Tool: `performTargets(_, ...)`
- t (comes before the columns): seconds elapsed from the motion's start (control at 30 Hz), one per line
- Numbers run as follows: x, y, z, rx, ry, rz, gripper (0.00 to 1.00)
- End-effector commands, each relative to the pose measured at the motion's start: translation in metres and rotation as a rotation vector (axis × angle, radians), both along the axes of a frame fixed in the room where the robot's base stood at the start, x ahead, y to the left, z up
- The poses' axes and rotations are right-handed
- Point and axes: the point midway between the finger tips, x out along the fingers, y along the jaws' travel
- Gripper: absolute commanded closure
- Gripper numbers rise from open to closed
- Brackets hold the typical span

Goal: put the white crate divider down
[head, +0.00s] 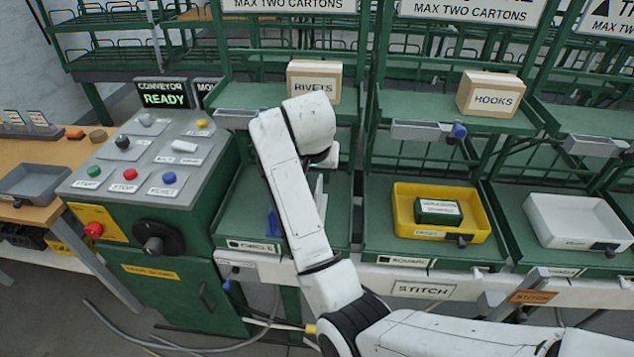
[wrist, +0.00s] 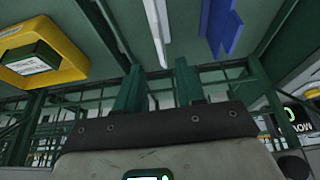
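The white crate divider (head: 319,196) is a thin white upright piece over the green deck of the bay labelled CIRCLE, partly hidden by my arm. In the wrist view it is a narrow white strip (wrist: 158,30), its near end level with the gap between my fingertips. My gripper (wrist: 158,72) has its two dark green fingers spread, with a gap on both sides of the strip. In the head view the fingers are hidden behind my forearm. I cannot make out the divider's contact with the deck.
A blue piece (head: 272,223) stands left of the divider, also seen in the wrist view (wrist: 219,25). A yellow tray (head: 402,213) with a green box (head: 438,212) is to the right, then a white tray (head: 575,220). A shelf with a RIVETS carton (head: 314,80) is above.

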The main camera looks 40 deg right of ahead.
Motion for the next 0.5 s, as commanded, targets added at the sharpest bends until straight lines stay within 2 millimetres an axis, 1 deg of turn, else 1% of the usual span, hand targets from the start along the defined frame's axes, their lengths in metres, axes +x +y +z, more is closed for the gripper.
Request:
performTargets(0.1, -0.002, 0.003, 0.008, 0.000, -0.001, 0.000, 0.62)
performTargets(0.3, -0.004, 0.004, 0.009, 0.000, 0.002, 0.001, 0.62)
performTargets(0.37, -0.007, 0.004, 0.004, -0.003, 0.007, 0.011, 0.62)
performTargets(0.47, -0.022, 0.008, -0.016, -0.013, 0.032, 0.054, 0.62)
performTargets(0.5, -0.032, 0.010, -0.027, -0.019, 0.045, 0.082, 0.62)
